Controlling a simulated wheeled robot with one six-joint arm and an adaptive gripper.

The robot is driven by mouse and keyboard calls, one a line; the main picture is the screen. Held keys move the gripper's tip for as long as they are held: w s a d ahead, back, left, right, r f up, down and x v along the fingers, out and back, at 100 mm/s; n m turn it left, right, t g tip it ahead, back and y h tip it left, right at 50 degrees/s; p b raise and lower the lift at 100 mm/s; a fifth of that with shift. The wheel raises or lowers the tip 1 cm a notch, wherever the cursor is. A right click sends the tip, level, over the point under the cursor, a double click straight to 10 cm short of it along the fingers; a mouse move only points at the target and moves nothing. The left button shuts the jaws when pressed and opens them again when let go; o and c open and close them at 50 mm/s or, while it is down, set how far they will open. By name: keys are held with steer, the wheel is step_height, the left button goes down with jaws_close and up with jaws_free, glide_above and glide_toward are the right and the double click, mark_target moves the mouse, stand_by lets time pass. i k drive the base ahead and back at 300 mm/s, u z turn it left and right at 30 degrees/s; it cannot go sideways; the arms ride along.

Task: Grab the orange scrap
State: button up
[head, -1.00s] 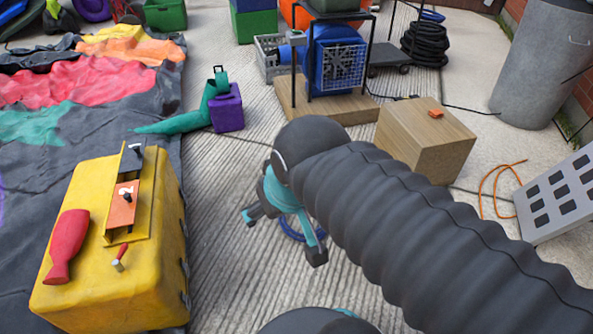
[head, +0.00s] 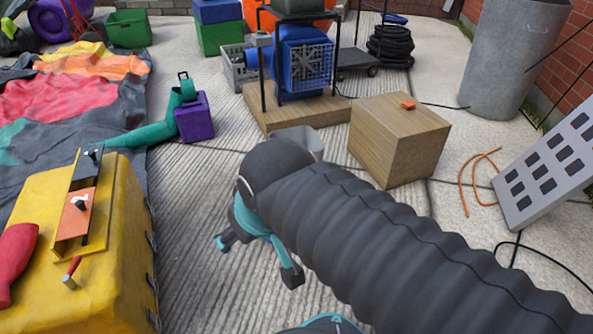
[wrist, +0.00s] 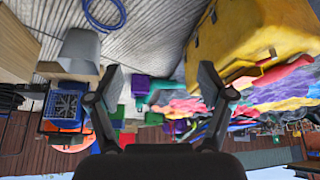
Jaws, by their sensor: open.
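A small orange scrap (head: 408,104) lies on top of a wooden box (head: 385,149), right of centre in the head view. The box also shows at the left of the wrist view (wrist: 66,70), but I cannot make out the scrap there. My gripper (head: 257,258) is low over the grooved concrete, left of the box and well apart from the scrap. In the wrist view my gripper (wrist: 164,84) has its two fingers wide apart with nothing between them.
A yellow case (head: 110,255) with a red object (head: 15,262) stands at left. A blue blower (head: 303,62) sits on a wooden base behind. A grey perforated panel (head: 550,165) and an orange cord (head: 475,180) are at right.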

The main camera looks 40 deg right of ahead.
mark_target(408, 106)
steer(key=z, duration=1.85)
